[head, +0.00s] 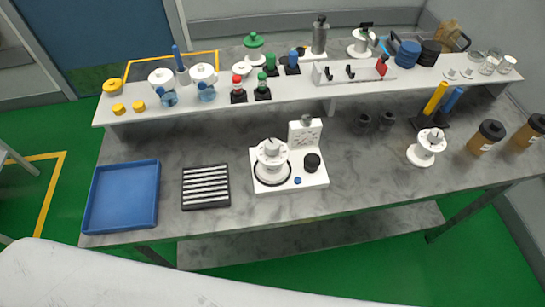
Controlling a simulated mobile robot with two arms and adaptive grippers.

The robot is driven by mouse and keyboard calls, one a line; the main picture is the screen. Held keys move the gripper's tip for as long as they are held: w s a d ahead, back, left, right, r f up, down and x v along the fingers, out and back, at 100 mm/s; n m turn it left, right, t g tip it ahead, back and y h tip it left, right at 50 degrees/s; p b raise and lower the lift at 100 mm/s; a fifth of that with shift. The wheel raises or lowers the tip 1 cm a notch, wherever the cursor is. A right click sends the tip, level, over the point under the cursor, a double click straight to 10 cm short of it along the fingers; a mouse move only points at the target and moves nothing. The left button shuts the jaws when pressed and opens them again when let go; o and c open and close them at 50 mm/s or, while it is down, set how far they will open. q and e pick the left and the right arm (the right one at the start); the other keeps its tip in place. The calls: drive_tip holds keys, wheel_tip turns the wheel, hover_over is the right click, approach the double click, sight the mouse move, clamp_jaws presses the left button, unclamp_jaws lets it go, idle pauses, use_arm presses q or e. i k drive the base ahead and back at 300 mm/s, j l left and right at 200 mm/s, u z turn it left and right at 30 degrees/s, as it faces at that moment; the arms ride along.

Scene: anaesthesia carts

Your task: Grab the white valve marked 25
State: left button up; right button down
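Several white valve-like parts stand at the bench, and I cannot read a 25 on any of them. One white valve (272,155) with a round dial top sits on a white base unit (303,184) in the middle of the bench. Another white valve (429,142) of similar shape stands upright on the bench at the right. A third white round part (361,45) stands on the raised shelf at the back. Neither of my grippers shows in the head view.
A blue tray (122,196) and a black slotted rack (206,187) lie at the bench's left. Brown jars (487,137) stand at the right edge. The raised shelf (305,89) is crowded. A pale surface (130,283) fills the lower left. Bench space right of the base unit is clear.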

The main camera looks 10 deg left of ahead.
sight(271, 169)
drive_tip(key=z, duration=0.4)
drive_tip(key=k+j+z, duration=0.15)
drive_tip(key=j+z, duration=0.25)
drive_tip(key=k+j+z, duration=0.15)
drive_tip(key=z, duration=0.3)
drive_tip(key=k+j+z, duration=0.2)
drive_tip(key=z, duration=0.2)
drive_tip(key=k+j, duration=0.15)
